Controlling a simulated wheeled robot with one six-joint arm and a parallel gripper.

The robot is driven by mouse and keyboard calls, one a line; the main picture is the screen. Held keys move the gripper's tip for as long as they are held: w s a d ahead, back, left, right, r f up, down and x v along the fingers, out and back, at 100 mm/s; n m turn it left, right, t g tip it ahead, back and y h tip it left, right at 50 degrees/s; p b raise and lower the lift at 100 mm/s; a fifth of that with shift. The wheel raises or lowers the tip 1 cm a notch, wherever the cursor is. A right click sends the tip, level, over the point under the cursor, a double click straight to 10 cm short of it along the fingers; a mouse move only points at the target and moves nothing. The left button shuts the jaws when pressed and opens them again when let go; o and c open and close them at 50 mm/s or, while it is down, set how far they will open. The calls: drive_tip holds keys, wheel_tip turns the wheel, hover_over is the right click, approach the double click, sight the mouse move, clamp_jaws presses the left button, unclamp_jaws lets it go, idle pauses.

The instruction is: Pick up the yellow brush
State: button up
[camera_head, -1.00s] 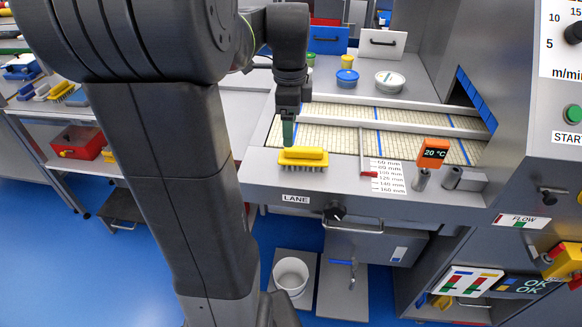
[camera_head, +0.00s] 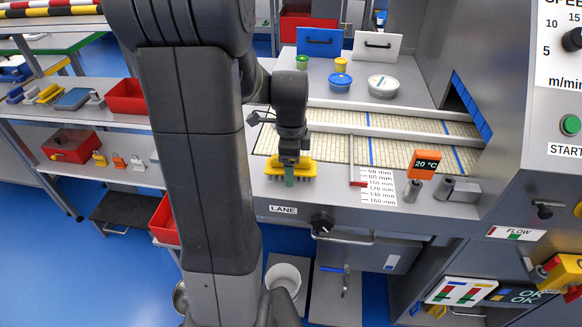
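The yellow brush (camera_head: 305,169) lies bristles down on the grey ledge at the front of the conveyor, above the LANE label. My gripper (camera_head: 289,178) points down at the brush, and its green-tipped finger shows in front of the brush's near side. The gripper hides the middle of the brush. Whether its fingers are apart or closed on the brush cannot be made out from this side.
Tubs (camera_head: 340,82) stand behind the belt. A shelf (camera_head: 110,118) with red bins and another yellow brush (camera_head: 50,95) is at the left. A bucket (camera_head: 285,277) is below.

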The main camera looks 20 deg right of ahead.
drive_tip(key=c, duration=1.1)
wheel_tip(320, 180, up, 10)
drive_tip(key=shift+r, duration=0.1)
